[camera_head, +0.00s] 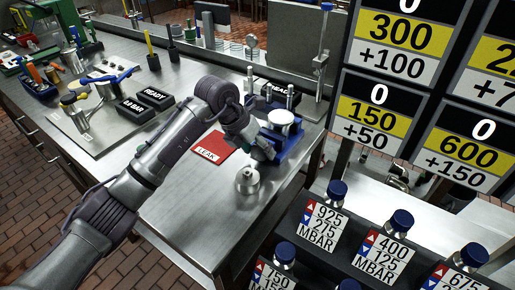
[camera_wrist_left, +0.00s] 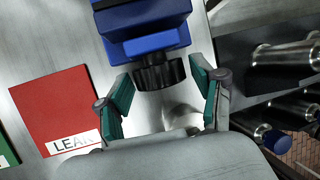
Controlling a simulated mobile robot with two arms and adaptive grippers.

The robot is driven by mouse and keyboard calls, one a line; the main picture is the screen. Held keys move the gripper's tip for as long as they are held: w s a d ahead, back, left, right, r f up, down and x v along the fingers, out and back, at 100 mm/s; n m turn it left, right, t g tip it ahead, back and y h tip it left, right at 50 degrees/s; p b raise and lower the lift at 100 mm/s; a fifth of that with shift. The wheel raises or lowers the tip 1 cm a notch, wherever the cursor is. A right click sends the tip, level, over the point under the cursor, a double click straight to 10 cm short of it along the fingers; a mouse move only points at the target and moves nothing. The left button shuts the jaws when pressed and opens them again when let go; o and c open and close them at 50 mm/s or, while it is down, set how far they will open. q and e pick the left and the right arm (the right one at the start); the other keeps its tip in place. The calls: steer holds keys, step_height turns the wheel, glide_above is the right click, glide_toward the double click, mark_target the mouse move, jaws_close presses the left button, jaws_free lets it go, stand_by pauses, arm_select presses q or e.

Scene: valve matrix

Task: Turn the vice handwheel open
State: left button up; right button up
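The blue vice (camera_head: 293,142) stands on the steel bench, with a white round piece (camera_head: 283,117) held at its top. In the left wrist view the vice's blue body (camera_wrist_left: 150,40) is at the top, and its dark ribbed handwheel (camera_wrist_left: 160,73) faces my gripper. My left gripper (camera_wrist_left: 163,82) is open, with one teal-padded finger on each side of the handwheel and visible gaps between. In the head view the left gripper (camera_head: 266,149) is at the vice's near-left side and hides the handwheel. My right gripper is not in view.
A red LEAK card (camera_head: 212,147) lies left of the vice. A silver metal piece (camera_head: 248,181) stands on the bench just in front of the gripper. Black READY and BAR blocks (camera_head: 146,105) stand farther left. Blue-capped gauge bottles (camera_head: 337,190) stand at lower right.

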arm_select(q)
steer(key=c, duration=0.8)
steer(key=shift+w+a+f+g+h+b, duration=0.1)
steer(key=shift+a+f+g+h+b, duration=0.15)
steer(key=shift+g+h+b, duration=0.5)
steer(key=shift+n+g+h+b, duration=0.35)
steer(key=shift+n+h+b, duration=0.15)
steer(key=shift+h, duration=0.85)
steer(key=shift+r, duration=0.1)
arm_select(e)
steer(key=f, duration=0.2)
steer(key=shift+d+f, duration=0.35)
arm_select(q)
steer(key=o, duration=1.1)
steer(key=shift+o, duration=0.4)
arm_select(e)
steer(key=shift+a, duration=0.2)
